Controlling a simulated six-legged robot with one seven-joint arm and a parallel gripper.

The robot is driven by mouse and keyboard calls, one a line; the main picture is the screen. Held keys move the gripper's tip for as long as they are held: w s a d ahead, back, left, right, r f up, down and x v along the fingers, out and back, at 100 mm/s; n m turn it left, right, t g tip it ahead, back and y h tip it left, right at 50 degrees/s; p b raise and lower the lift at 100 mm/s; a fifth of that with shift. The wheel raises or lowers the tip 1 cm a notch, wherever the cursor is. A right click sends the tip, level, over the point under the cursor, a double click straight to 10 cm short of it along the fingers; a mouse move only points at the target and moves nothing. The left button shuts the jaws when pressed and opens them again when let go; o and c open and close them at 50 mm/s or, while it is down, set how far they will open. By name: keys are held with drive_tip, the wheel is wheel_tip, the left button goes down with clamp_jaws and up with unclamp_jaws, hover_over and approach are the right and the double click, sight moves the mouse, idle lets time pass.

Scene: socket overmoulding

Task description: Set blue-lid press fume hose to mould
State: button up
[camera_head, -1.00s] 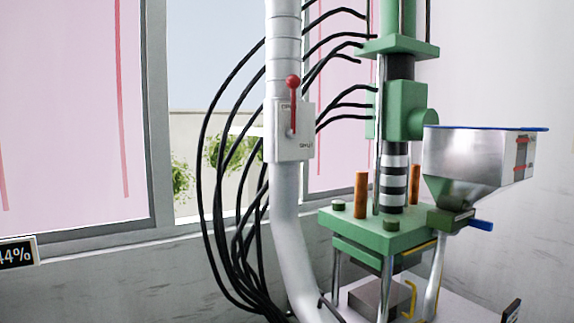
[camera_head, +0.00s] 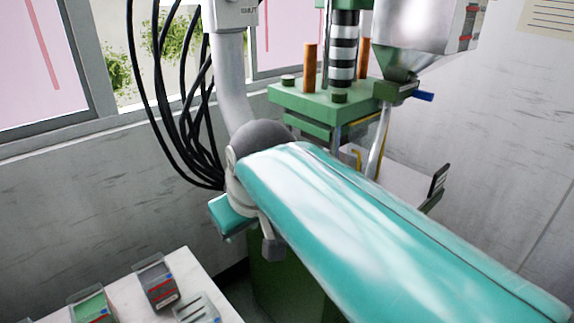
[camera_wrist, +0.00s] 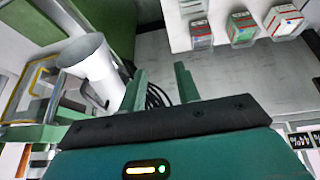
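The fume hose (camera_head: 232,85) is a thick pale grey pipe. In the head view it comes down left of the green press (camera_head: 320,105), and my teal arm hides its lower end. In the wrist view the hose's round open end (camera_wrist: 92,66), with a dark handle on its side, is just left of my gripper. My gripper (camera_wrist: 160,82) has its two green fingers apart with nothing between them. The left finger is close to the hose; I cannot tell if they touch. The hopper (camera_head: 405,40) stands right of the press; its blue lid is out of frame. My arm hides the mould.
Black cables (camera_head: 180,90) hang left of the hose. A white table (camera_head: 200,265) at lower left bears several small bins, which also show at the wrist view's top (camera_wrist: 243,28). A small dark stand (camera_head: 438,182) is on the press's right side.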

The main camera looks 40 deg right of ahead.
drive_tip(key=w+d+r+h, duration=0.1)
drive_tip(key=w+d+r, duration=0.1)
drive_tip(key=d+r, duration=0.45)
drive_tip(key=w+d+r+h, duration=0.1)
drive_tip(key=d+r, duration=0.3)
drive_tip(key=d, duration=0.5)
drive_tip(key=shift+g, duration=0.4)
drive_tip(key=x, duration=1.3)
drive_tip(key=shift+w+a+f, duration=0.2)
drive_tip(key=shift+f, duration=0.1)
clamp_jaws()
